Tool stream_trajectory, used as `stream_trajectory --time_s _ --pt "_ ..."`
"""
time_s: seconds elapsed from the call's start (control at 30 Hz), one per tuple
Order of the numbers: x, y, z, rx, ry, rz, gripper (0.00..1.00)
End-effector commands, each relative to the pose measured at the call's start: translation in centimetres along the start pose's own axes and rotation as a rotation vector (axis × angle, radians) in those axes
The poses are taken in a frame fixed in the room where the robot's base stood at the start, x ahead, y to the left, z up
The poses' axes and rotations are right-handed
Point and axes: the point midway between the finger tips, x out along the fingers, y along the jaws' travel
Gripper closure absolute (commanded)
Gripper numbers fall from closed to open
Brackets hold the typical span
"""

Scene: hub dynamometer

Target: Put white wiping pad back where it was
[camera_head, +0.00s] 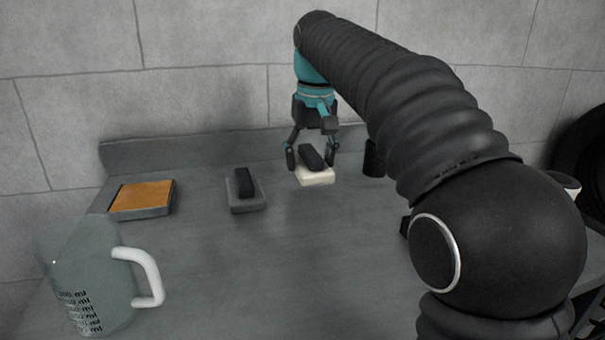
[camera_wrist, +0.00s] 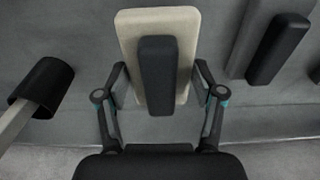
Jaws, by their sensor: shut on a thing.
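The white wiping pad (camera_head: 316,179) is a pale rectangular block with a black grip bar on top. It is at the back middle of the grey bench, and also fills the upper middle of the wrist view (camera_wrist: 132,35). My gripper (camera_head: 312,158) points down over it from above. In the wrist view my gripper's fingers (camera_wrist: 161,82) are on both sides of the pad and shut on it. The pad looks level and at or close to the bench top; I cannot tell whether it touches.
A grey pad with a black grip (camera_head: 246,191) lies to the left. Farther left is an orange-topped tray (camera_head: 142,198). A clear measuring jug (camera_head: 85,280) stands at front left. A small black object (camera_head: 373,158) is just right of the white pad. The bench's (camera_head: 270,265) middle front is clear.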

Motion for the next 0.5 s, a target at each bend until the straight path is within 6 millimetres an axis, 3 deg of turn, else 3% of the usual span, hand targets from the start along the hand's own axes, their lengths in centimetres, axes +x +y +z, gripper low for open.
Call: stream_trajectory --time_s 0.03,0.2,0.5 --pt "1.1 -0.1 0.1 -0.001 -0.005 0.001 0.65" --pt "2.9 0.1 0.6 -0.001 0.000 -0.002 0.65" --pt "3.2 0.2 0.7 -0.001 0.001 -0.003 0.65"
